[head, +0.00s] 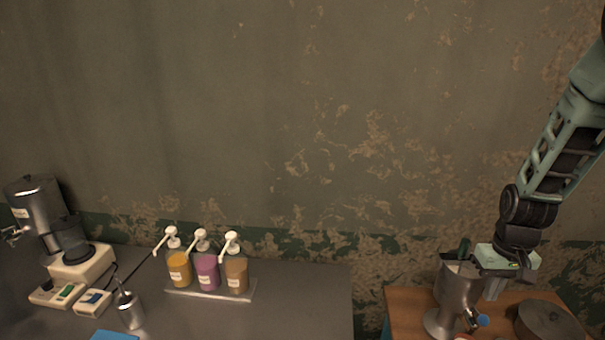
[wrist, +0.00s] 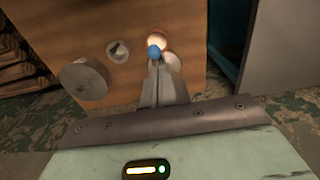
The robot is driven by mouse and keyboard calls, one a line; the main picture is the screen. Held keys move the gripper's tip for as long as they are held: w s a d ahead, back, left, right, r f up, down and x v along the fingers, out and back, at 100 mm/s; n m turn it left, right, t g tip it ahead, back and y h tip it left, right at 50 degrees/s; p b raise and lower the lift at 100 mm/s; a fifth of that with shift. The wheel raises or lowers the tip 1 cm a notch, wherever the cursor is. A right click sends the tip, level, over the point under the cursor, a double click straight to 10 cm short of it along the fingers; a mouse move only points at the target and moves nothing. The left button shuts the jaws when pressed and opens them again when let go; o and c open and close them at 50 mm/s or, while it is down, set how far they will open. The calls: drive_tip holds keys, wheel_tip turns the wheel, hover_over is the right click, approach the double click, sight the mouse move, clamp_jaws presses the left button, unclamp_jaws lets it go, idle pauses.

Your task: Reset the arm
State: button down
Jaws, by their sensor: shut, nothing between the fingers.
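My gripper (head: 491,292) hangs at the end of my arm on the right of the head view, over the wooden table (head: 405,300). It overlaps the right side of the metal dispenser (head: 455,292) there; I cannot tell if they touch. In the wrist view, the two fingers of my gripper (wrist: 158,68) are together with nothing between them. Their tips point toward a blue knob (wrist: 154,51) near a pale round thing. The knob also shows in the head view (head: 482,320), low on the dispenser.
The space above the counter is free.

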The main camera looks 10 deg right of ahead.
drive_tip(key=s+a+r+n+y+b, duration=0.1)
drive_tip(key=s+a+n+b, duration=0.15)
drive_tip(key=a, duration=0.85)
drive_tip(key=s+a+r+n+b, duration=0.1)
drive_tip(key=a+r+n+b, duration=0.15)
drive_tip(key=a, duration=0.85)
drive_tip(key=s+a+n+b, duration=0.4)
drive_tip(key=s+a, duration=0.6)
drive_tip(key=s, duration=0.4)
drive_tip(key=shift+s+a+n, duration=0.3)
drive_tip(key=shift+a+n, duration=0.05)
drive_tip(key=shift+n, duration=0.35)
